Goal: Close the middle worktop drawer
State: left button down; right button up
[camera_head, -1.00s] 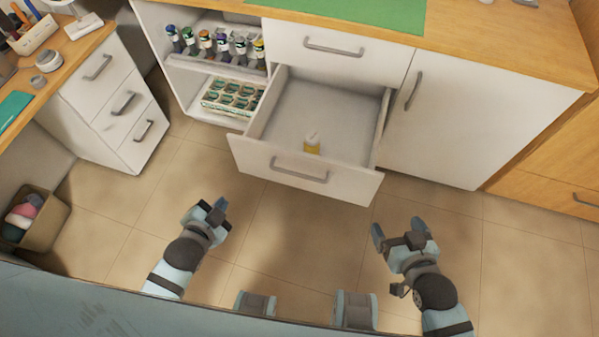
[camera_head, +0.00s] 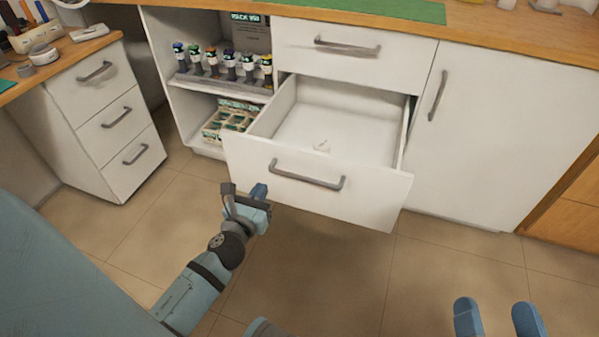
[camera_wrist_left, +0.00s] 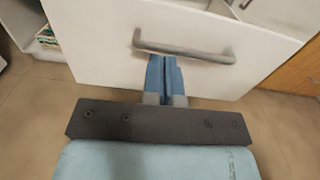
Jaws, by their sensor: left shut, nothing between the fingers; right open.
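The middle worktop drawer (camera_head: 318,187) stands pulled out below a shut top drawer (camera_head: 345,50). Its white front has a grey bar handle (camera_head: 305,174). My left gripper (camera_head: 247,192) is shut and empty, close to the lower left part of the drawer front. In the left wrist view the shut blue fingertips (camera_wrist_left: 165,75) point at the front just below the handle (camera_wrist_left: 183,47); I cannot tell whether they touch. My right gripper (camera_head: 498,318) is open and empty over the floor at the bottom right.
An open shelf (camera_head: 215,85) with several bottles and a box stands left of the drawer. A shut cabinet door (camera_head: 490,130) is to the right. A small drawer unit (camera_head: 110,120) stands at the far left. The tiled floor (camera_head: 330,265) in front is clear.

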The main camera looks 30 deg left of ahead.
aim_at(286, 148)
pick_arm(q)
jog(key=x, duration=1.2)
jog(key=shift+w+a+f+p, duration=0.1)
jog(key=shift+w+p, duration=0.15)
jog(key=shift+p, duration=0.05)
jog(key=shift+x, duration=0.75)
